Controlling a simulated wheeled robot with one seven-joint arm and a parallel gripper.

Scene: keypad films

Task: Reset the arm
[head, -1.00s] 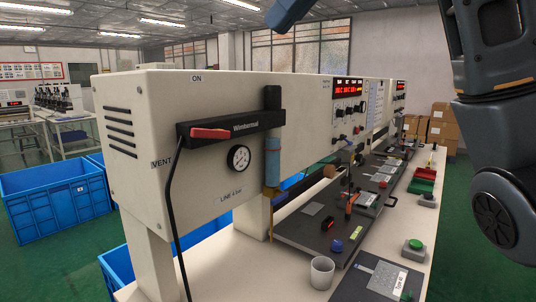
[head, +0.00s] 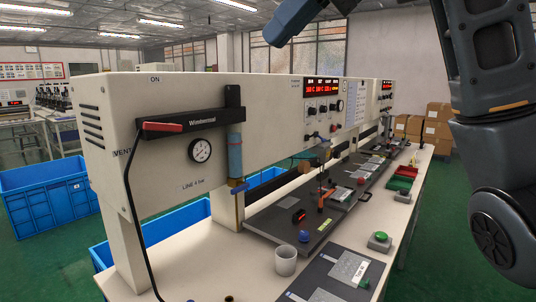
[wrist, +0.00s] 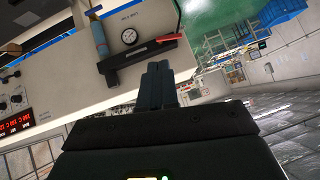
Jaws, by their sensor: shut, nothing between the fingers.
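My gripper (wrist: 158,84) shows in the wrist view, its two dark fingers together with nothing between them. The fingers point toward the machine's cream front panel. The black bar with a red handle (wrist: 168,38) lies just beyond the fingertips in that view; I see no clear contact. In the head view my dark arm fills the right edge, and a blue-grey part of it (head: 300,18) shows at the top. The gripper's fingers are not seen there.
The cream machine (head: 265,130) carries a black bar (head: 190,124), a round gauge (head: 200,150) and red displays (head: 322,86). A worktop below holds a white cup (head: 286,261) and a green button (head: 380,237). Blue crates (head: 45,200) stand left; brown boxes (head: 437,125) stand behind right.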

